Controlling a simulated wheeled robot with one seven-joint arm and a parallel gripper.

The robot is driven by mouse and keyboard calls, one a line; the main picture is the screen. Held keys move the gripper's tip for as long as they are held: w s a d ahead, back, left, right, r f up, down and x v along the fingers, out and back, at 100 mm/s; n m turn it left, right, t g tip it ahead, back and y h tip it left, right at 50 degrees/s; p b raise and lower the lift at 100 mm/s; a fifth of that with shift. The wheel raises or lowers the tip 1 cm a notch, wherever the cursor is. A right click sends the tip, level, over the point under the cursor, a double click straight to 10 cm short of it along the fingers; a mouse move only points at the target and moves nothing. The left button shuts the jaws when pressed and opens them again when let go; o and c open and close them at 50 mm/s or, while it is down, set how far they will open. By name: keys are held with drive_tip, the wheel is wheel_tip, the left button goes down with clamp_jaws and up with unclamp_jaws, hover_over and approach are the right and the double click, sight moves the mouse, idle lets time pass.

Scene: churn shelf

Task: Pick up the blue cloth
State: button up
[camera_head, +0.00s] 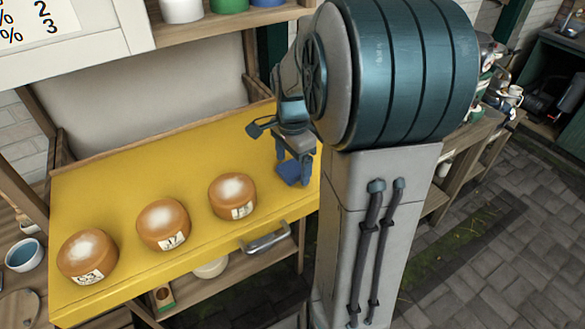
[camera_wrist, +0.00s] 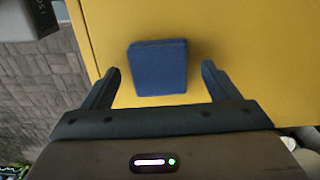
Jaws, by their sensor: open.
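The blue cloth (camera_wrist: 158,67) is a small folded square lying flat on the yellow board. It also shows in the head view (camera_head: 289,172) near the board's right end, partly hidden by my gripper. My gripper (camera_head: 292,158) points down at the cloth in the head view. In the wrist view my gripper (camera_wrist: 160,84) is open, with one finger to the left of the cloth and one to the right. Neither finger appears to touch it. How high the fingertips are above the board is hard to tell.
Several round orange-brown cheeses, including one nearest the cloth (camera_head: 233,197), stand on the yellow board (camera_head: 120,190) left of my gripper. A metal handle (camera_head: 265,239) sits at the board's front edge. A shelf with pots (camera_head: 183,10) is above. A blue bowl (camera_head: 23,255) stands at the left.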

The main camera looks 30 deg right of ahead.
sight(292, 167)
drive_tip(key=c, duration=1.1)
drive_tip(key=shift+o, duration=0.2)
drive_tip(key=shift+r, duration=0.65)
wheel_tip(292, 167, up, 3)
drive_tip(key=shift+b, duration=0.4)
drive_tip(key=s+d+r+b, duration=0.1)
drive_tip(key=s+d+r, duration=0.3)
drive_tip(key=d, duration=0.7)
wheel_tip(292, 167, up, 3)
drive_tip(key=shift+s+f, duration=0.15)
drive_tip(key=shift+s, duration=0.05)
